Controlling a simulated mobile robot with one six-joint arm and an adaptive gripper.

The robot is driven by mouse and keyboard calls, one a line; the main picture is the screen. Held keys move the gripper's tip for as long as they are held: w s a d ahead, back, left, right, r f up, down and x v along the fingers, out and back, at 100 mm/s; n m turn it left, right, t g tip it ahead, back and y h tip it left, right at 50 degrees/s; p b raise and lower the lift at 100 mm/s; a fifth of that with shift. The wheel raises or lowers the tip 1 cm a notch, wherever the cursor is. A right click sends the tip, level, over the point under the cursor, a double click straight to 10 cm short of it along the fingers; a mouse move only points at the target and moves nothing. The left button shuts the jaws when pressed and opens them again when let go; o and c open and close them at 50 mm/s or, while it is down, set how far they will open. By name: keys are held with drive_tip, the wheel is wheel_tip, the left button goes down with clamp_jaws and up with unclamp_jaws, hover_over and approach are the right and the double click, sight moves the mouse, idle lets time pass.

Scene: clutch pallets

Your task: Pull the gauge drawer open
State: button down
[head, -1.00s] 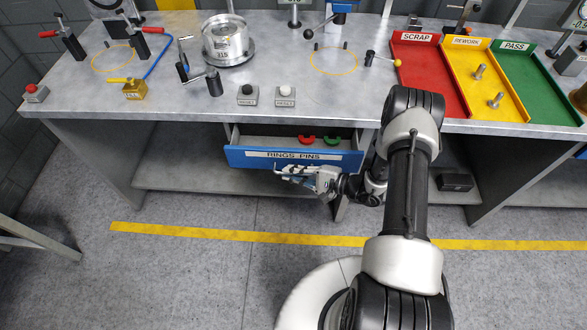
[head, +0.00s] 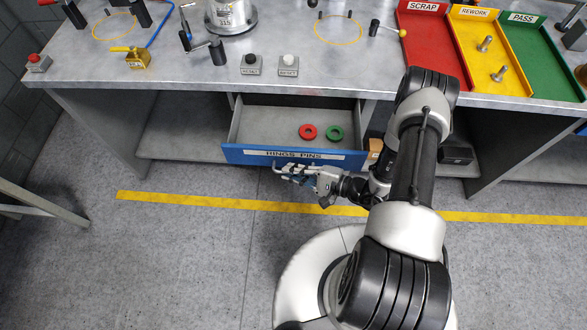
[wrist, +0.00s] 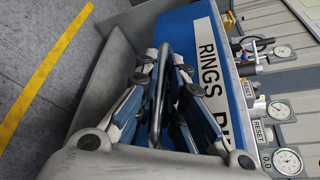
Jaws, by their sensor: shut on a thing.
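The drawer has a blue front (head: 237,153) labelled "RINGS PINS" and stands pulled out from under the bench. Its grey inside shows, with a red ring (head: 308,132) and a green ring (head: 335,133) lying towards the right. My gripper (head: 288,172) is at the drawer's front, shut on its bar handle. In the wrist view the dark handle (wrist: 159,92) runs between my fingers, and the blue front (wrist: 182,35) is just beyond them.
A small brown block (head: 375,147) shows right of the drawer. The floor in front is clear, with a yellow line (head: 230,204).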

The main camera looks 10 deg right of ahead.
drive_tip(key=c, duration=1.7)
unclamp_jaws()
drive_tip(key=shift+d, duration=0.15)
drive_tip(key=v, duration=1.1)
drive_tip(key=shift+s+d+r, duration=0.1)
drive_tip(key=shift+s+d, duration=0.15)
drive_tip(key=shift+d, duration=0.1)
drive_tip(key=s+a+r+n+g+h, duration=0.1)
drive_tip(key=a+r+n+g, duration=0.15)
drive_tip(key=r, duration=0.45)
drive_tip(key=a+r+n+g+h, duration=0.1)
drive_tip(key=r+n+g, duration=0.3)
drive_tip(key=r, duration=0.3)
drive_tip(key=s+a+r+n+g+h, duration=0.1)
drive_tip(key=a+r+n+g, duration=0.2)
drive_tip(key=r, duration=0.4)
drive_tip(key=s+r+n+t+h, duration=0.1)
drive_tip(key=s+r+h, duration=0.1)
drive_tip(key=r, duration=0.3)
drive_tip(key=s+r+n+t+h, duration=0.2)
drive_tip(key=s+r+h, duration=0.1)
drive_tip(key=r, duration=0.3)
drive_tip(key=s+r+n+t+h, duration=0.1)
drive_tip(key=s+r+h, duration=0.2)
drive_tip(key=r+h, duration=0.1)
drive_tip(key=shift+d+r+n+t, duration=0.25)
drive_tip(key=shift+r+t, duration=0.1)
drive_tip(key=shift+r, duration=0.35)
